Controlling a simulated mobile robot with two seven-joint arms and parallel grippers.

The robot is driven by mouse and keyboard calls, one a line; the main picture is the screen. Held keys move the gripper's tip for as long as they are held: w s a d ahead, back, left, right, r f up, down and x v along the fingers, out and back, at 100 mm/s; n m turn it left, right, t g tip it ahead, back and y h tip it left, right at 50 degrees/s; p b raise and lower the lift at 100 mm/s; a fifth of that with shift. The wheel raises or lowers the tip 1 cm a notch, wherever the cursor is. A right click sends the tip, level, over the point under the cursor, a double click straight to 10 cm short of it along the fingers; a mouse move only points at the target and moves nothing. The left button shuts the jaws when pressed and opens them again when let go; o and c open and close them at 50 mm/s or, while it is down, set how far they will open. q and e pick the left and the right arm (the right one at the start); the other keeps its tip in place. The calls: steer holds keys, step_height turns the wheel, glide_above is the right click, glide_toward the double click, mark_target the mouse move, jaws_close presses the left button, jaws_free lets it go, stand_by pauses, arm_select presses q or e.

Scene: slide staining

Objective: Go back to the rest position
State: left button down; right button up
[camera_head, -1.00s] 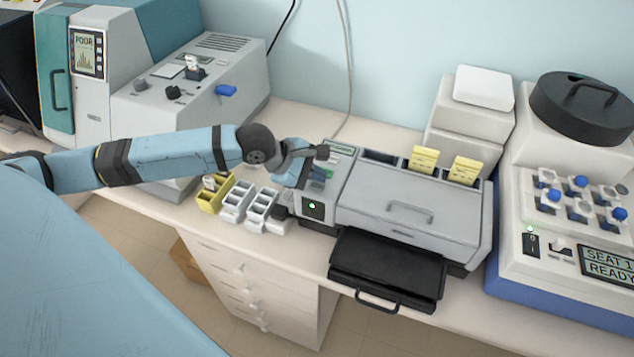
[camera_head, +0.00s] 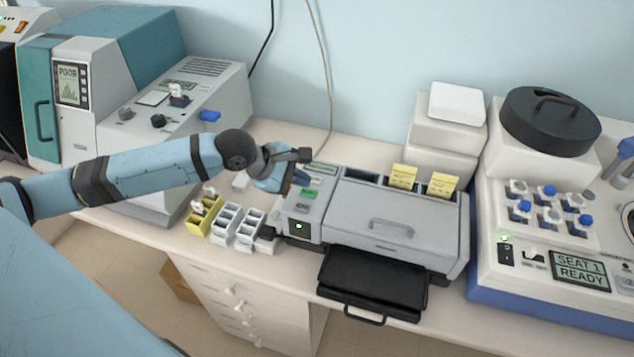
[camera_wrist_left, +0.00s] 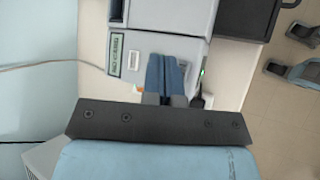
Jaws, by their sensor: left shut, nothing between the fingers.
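My left gripper (camera_head: 297,181) is at the left end of the grey staining machine, above its control panel with a green button (camera_head: 309,193). In the left wrist view its blue fingers (camera_wrist_left: 165,78) lie side by side, shut and empty, over the panel beside the small green display (camera_wrist_left: 116,54). I cannot tell whether the fingertips touch the panel. My left arm (camera_head: 140,170) reaches in from the left across the bench.
The grey staining machine (camera_head: 395,215) has a black front tray (camera_head: 372,284) and yellow racks (camera_head: 403,176). Yellow (camera_head: 200,223) and white racks (camera_head: 226,222) stand left of it. A centrifuge-like machine (camera_head: 500,285) is at right. A grey analyser (camera_head: 225,90) is behind my arm.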

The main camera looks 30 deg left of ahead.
arm_select(q)
steer(key=s+d+f+m+y, duration=0.2)
steer(key=s+d+f+m, duration=0.5)
steer(key=s+m, duration=0.45)
steer(key=s+a+f+m+g+y, duration=0.1)
steer(key=s+a+m+g+y, duration=0.2)
steer(key=s+m, duration=0.75)
steer(key=w+d+f+t+h, duration=0.1)
steer(key=w+d+f+t, duration=0.1)
steer(key=f, duration=0.5)
steer(key=w+d+f+t, duration=0.2)
steer(key=d+f+t, duration=0.2)
steer(key=f, duration=0.4)
steer(key=shift+d+n+t+h, duration=0.35)
steer(key=shift+n+t+h, duration=0.05)
arm_select(e)
steer(key=shift+s+d+f+m+h, duration=0.15)
steer(key=shift+d+f, duration=0.1)
steer(key=shift+f, duration=0.15)
steer(key=shift+w+d+f+m+h, duration=0.15)
steer(key=shift+d+f, duration=0.1)
steer(key=shift+f, duration=0.15)
steer(key=shift+s+d, duration=0.1)
steer(key=shift+s, duration=0.05)
